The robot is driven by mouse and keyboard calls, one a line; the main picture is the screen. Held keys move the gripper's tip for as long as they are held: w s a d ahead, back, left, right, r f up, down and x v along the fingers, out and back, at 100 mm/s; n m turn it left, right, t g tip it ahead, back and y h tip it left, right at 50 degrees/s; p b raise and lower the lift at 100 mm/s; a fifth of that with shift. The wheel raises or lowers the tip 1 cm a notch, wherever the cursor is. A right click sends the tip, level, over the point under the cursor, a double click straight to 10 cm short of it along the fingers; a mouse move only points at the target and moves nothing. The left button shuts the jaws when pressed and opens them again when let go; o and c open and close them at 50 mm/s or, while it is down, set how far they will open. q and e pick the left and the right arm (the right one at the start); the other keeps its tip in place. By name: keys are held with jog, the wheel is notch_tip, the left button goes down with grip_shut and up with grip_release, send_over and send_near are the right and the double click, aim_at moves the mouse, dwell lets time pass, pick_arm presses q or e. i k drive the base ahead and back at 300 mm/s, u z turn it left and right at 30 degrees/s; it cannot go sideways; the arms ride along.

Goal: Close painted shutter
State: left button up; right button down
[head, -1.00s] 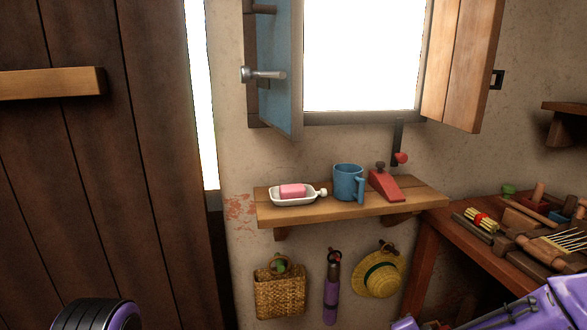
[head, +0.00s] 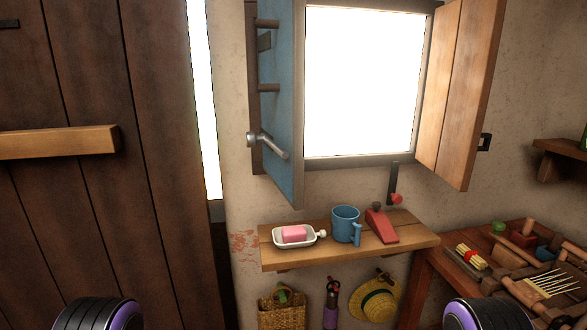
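The blue painted shutter (head: 282,110) hangs at the left side of the bright window opening (head: 362,85). It stands open, swung into the room and seen nearly edge-on. A metal handle (head: 267,146) sticks out from its lower part. A plain wooden shutter (head: 460,90) stands open on the right side of the window. Neither of my grippers is in view. Only rounded black and purple parts of my arms show at the bottom left and bottom right.
Below the window, a wooden shelf (head: 290,257) holds a soap dish (head: 281,243) with pink soap, a blue mug (head: 345,224) and a red wedge-shaped object (head: 381,227). A tool-covered workbench (head: 436,268) stands right. A dark plank door (head: 90,215) fills the left.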

aim_at(280, 43)
jog(key=u, duration=0.05)
jog(key=k, duration=0.5)
jog(key=u, duration=0.75)
jog(key=i, duration=0.8)
jog(key=z, duration=1.05)
